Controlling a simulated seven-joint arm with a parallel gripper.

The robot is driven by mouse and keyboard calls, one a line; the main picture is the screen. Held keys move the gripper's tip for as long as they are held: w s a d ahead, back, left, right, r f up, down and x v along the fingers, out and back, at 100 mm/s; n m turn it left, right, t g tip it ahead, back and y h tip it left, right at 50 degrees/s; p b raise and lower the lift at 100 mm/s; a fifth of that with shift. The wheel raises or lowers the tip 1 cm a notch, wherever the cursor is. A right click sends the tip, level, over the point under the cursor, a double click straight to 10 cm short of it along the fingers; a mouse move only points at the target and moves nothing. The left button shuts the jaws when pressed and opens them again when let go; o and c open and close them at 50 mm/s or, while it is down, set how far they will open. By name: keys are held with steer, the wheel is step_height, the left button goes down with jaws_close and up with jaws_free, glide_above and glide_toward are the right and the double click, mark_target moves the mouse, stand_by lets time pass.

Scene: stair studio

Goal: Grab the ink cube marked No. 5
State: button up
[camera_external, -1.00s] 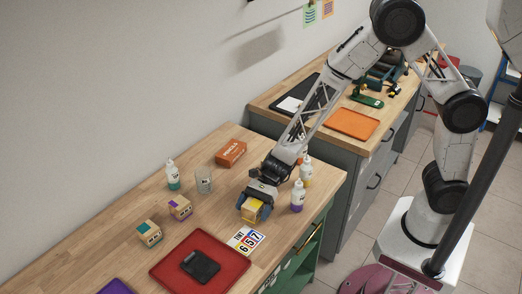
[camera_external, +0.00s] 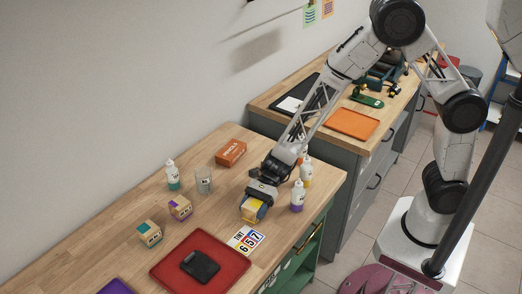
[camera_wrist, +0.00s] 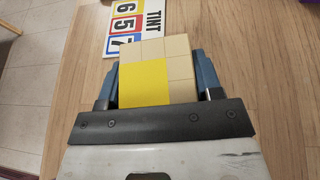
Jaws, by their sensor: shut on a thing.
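A wooden cube with a yellow patch (camera_external: 249,214) is between the fingers of my gripper (camera_external: 254,208) on the near workbench. In the wrist view, the pale cube with its yellow square (camera_wrist: 144,84) fills the gap, with a blue finger against each side. My gripper is shut on it. No number shows on its visible faces. Two similar cubes stand to the left, one with a teal patch (camera_external: 149,233) and one with a purple patch (camera_external: 180,208). A TINT card (camera_external: 245,240) showing 6, 5 and 7 lies just in front of the held cube.
A red tray (camera_external: 222,277) with a dark object (camera_external: 200,265) lies at the front. A purple-based bottle (camera_external: 297,196) and a yellow-based bottle (camera_external: 305,173) stand close right of my gripper. A teal-based bottle (camera_external: 172,175), clear cup (camera_external: 204,182) and orange box (camera_external: 231,153) stand behind.

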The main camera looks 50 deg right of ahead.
mark_target(252, 204)
steer(key=shift+r, duration=0.1)
steer(key=shift+r, duration=4.9)
